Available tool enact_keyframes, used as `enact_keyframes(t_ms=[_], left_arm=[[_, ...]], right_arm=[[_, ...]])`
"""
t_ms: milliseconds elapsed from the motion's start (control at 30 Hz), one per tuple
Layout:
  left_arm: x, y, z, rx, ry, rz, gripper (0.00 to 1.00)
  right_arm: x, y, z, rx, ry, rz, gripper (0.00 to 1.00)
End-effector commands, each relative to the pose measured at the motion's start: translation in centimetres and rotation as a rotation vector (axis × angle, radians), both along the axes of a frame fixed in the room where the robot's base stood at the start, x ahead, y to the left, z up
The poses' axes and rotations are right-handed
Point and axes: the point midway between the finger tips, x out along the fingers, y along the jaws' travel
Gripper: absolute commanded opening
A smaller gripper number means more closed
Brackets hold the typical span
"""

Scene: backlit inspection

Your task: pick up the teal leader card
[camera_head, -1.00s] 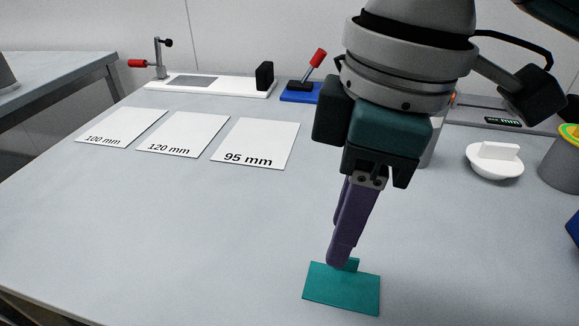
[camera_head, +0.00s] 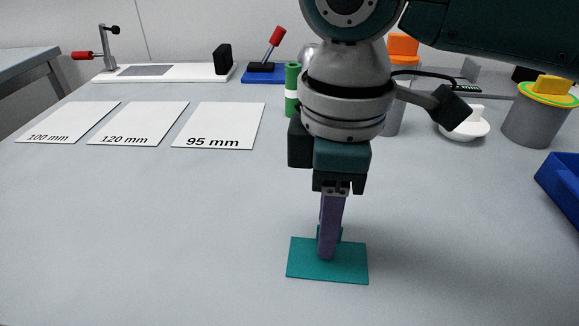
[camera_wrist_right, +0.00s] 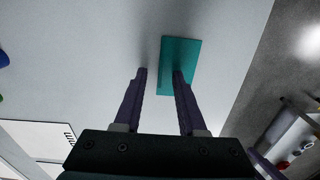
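The teal leader card (camera_head: 350,268) lies flat on the grey table in the lower middle of the head view, with a small upright teal tab partly hidden behind my fingers. My right gripper (camera_head: 328,252) points down with its purple fingertips low over the card. In the right wrist view the fingers of my right gripper (camera_wrist_right: 160,72) stand apart with nothing clearly between them. There the card (camera_wrist_right: 181,52) lies beyond the right-hand finger, which overlaps it; the tab cannot be made out. My left gripper is not in view.
Three white cards, including the 95 mm card (camera_head: 220,125), lie at the left. A white fixture (camera_head: 190,73), a blue-based lever (camera_head: 265,72) and a green cylinder (camera_head: 291,90) stand behind. A grey pot (camera_head: 536,120) and blue bin (camera_head: 560,185) are right. Table left of the card is clear.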

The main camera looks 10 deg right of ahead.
Motion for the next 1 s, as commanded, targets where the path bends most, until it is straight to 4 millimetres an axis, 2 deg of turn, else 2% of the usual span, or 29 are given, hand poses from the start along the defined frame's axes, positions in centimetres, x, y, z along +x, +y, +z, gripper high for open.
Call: enact_keyframes(t_ms=[233,500,600,1000], left_arm=[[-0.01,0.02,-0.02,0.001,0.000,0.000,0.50],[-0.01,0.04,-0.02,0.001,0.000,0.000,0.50],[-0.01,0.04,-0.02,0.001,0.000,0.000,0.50],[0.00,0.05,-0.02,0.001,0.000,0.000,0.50]], right_arm=[[0.02,0.02,-0.16,0.001,-0.001,0.001,0.39],[0.01,0.03,-0.13,0.001,0.000,0.001,0.09],[0.01,0.03,-0.13,0.001,0.000,0.001,0.00],[0.02,0.02,-0.12,0.001,0.000,0.001,0.00]])
